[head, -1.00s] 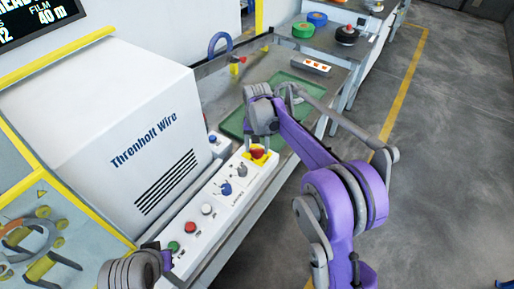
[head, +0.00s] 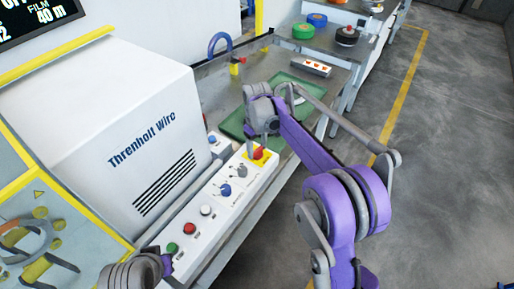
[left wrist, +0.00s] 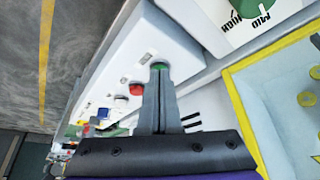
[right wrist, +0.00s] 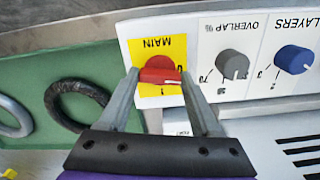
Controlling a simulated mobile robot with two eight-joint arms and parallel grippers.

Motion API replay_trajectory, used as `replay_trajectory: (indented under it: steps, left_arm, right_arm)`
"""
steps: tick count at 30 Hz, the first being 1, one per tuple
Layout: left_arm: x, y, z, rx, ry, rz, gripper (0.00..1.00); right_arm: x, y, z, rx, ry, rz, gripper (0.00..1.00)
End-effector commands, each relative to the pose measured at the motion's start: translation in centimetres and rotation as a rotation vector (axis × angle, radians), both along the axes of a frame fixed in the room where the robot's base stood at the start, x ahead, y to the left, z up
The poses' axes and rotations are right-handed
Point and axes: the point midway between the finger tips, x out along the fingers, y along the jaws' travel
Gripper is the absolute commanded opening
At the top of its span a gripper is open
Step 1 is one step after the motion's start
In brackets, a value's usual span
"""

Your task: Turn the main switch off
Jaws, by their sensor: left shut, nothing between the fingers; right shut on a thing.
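The main switch is a red knob (head: 259,154) on a yellow plate at the far end of the white control panel (head: 215,207). In the right wrist view the knob (right wrist: 160,76) lies across the plate marked MAIN, one end towards the 0 mark. My right gripper (right wrist: 160,70) has a finger at each end of the knob and is shut on it. It also shows in the head view (head: 258,147). My left gripper (left wrist: 159,70) is shut and empty, its tips at the green button (left wrist: 160,65); whether they touch it I cannot tell.
A grey knob (right wrist: 232,64) and a blue knob (right wrist: 293,60) sit beside the main switch. Red (head: 190,229) and white (head: 207,210) buttons lie nearer the left gripper. The white machine housing (head: 110,130) borders the panel. A green mat (head: 232,126) lies beyond it.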

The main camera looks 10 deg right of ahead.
Motion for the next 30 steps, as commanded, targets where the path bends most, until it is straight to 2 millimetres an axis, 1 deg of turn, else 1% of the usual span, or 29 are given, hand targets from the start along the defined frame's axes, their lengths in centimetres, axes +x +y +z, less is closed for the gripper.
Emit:
replay_trajectory:
  steps: [6, 12, 29, 30]
  left_arm:
    - [-0.02, 0.00, -0.11, 0.000, 0.001, 0.000, 0.00]
    - [-0.04, 0.00, -0.17, 0.000, 0.001, 0.000, 0.00]
    - [-0.04, 0.00, -0.17, 0.000, 0.001, 0.000, 0.00]
    - [-0.04, 0.00, -0.17, 0.000, 0.001, 0.000, 0.00]
  right_arm:
    - [0.04, 0.00, 0.07, 0.000, -0.002, 0.123, 0.09]
    - [0.04, -0.01, 0.08, 0.000, -0.002, 0.186, 0.09]
    - [0.06, -0.01, 0.09, 0.000, -0.001, 0.212, 0.09]
    - [0.05, 0.00, 0.09, 0.000, -0.001, 0.212, 0.72]
